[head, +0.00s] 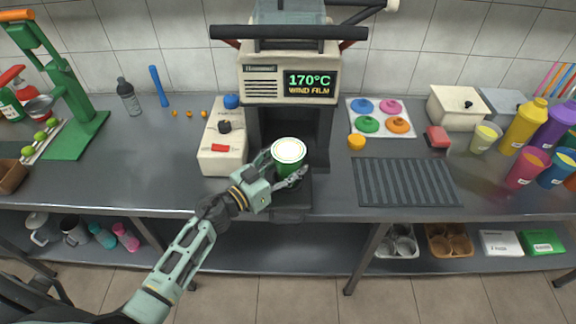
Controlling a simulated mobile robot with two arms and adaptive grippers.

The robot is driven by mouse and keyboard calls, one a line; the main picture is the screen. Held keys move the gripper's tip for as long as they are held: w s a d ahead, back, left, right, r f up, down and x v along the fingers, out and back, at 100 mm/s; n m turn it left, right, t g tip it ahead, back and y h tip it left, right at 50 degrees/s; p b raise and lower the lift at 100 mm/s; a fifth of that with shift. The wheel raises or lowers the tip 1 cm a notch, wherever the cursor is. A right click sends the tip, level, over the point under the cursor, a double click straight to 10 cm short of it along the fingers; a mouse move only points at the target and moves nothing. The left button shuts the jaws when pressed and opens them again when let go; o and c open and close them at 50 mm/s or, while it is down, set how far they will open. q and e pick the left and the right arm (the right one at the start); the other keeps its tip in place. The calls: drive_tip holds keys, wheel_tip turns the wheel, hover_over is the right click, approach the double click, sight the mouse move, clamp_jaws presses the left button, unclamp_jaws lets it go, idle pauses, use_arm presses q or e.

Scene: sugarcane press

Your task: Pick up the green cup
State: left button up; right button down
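The green cup (289,166) has a white, sealed-looking top and stands upright at the front of the sealing machine (262,76), before its dark opening. My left gripper (283,171) reaches in from the lower left. One finger lies along the cup's left side and the other across its lower front right. The fingers are around the cup, but I cannot tell whether they press on it. The cup's base is partly hidden by the gripper. My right gripper is not in view.
A beige control box (222,143) stands close left of the cup. A dark ribbed mat (407,182) lies to the right, with a tray of colored lids (381,105) behind it. Cups and bottles crowd the far right. A green press (72,112) stands at the left. Counter space left of the control box is clear.

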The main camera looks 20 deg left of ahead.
use_arm(q)
drive_tip(key=shift+s+r, duration=0.1)
drive_tip(key=shift+r, duration=0.1)
drive_tip(key=shift+s+d+r+p, duration=0.25)
drive_tip(key=shift+s+r+p, duration=0.2)
drive_tip(key=shift+s+r, duration=0.3)
drive_tip(key=s+d+r+p, duration=0.2)
drive_tip(key=s+r, duration=0.4)
drive_tip(key=s, duration=0.5)
drive_tip(key=shift+s+d, duration=0.3)
drive_tip(key=shift+d, duration=0.35)
